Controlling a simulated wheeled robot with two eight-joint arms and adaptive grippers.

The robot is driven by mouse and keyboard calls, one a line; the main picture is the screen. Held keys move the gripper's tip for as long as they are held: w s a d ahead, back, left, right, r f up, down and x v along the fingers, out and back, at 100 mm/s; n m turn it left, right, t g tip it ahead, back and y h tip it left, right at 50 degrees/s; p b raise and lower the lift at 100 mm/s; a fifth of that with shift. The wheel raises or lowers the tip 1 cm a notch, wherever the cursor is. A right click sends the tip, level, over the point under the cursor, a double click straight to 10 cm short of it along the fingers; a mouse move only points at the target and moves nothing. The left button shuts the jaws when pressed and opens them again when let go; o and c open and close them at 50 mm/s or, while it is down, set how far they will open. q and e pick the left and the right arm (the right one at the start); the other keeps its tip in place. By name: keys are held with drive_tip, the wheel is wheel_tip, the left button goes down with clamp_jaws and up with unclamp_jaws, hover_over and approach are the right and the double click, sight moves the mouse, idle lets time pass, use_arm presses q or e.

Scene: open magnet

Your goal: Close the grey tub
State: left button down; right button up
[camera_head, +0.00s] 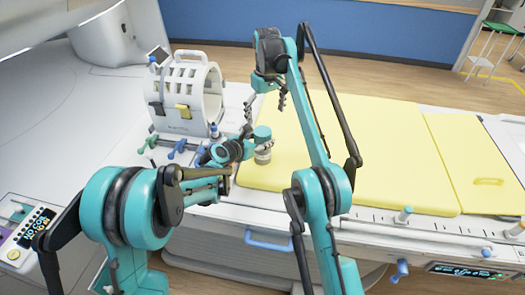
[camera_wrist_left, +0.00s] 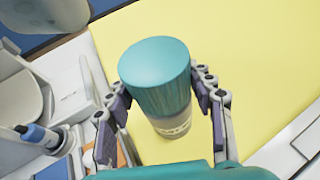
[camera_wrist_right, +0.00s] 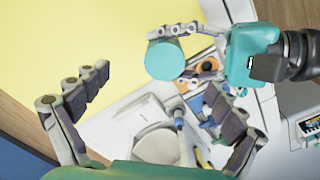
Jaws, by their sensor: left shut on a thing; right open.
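The grey tub (camera_head: 264,157) stands upright over the left part of the yellow pad, with a teal lid (camera_head: 262,132) on top. In the left wrist view the lid (camera_wrist_left: 156,72) covers the top of the pale tub (camera_wrist_left: 172,124); I cannot tell how tightly it sits. My left gripper (camera_head: 250,142) is shut on the tub, one finger on each side (camera_wrist_left: 162,98). My right gripper (camera_head: 267,105) is open and empty above the tub, pointing down. In the right wrist view the lid (camera_wrist_right: 165,60) shows between and beyond its spread fingers (camera_wrist_right: 157,80). The tub's body is hidden there.
A white cage-like coil (camera_head: 187,95) stands left of the tub. Green and blue handled items (camera_head: 178,150) lie before it. The yellow pad (camera_head: 390,140) is clear to the right. A blue handle (camera_head: 268,243) juts from the bed's front edge.

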use_arm(q)
drive_tip(key=shift+f, duration=0.1)
drive_tip(key=shift+s+f, duration=0.15)
use_arm(e)
drive_tip(key=s+d+r+m+t, duration=0.3)
drive_tip(key=s+d+r, duration=0.45)
drive_tip(key=s, duration=0.25)
use_arm(q)
drive_tip(key=shift+f+b, duration=0.1)
drive_tip(key=shift+b, duration=0.2)
drive_tip(key=shift+s+f, duration=0.1)
use_arm(e)
drive_tip(key=s+d+f+m+t, duration=0.1)
drive_tip(key=s+d+f, duration=0.2)
drive_tip(key=s, duration=0.6)
drive_tip(key=s+d+f+m+t, duration=0.1)
drive_tip(key=s+d+f, duration=0.3)
drive_tip(key=s, duration=0.5)
drive_tip(key=shift+d+f, duration=0.2)
drive_tip(key=shift+f, duration=0.5)
drive_tip(key=shift+s, duration=0.1)
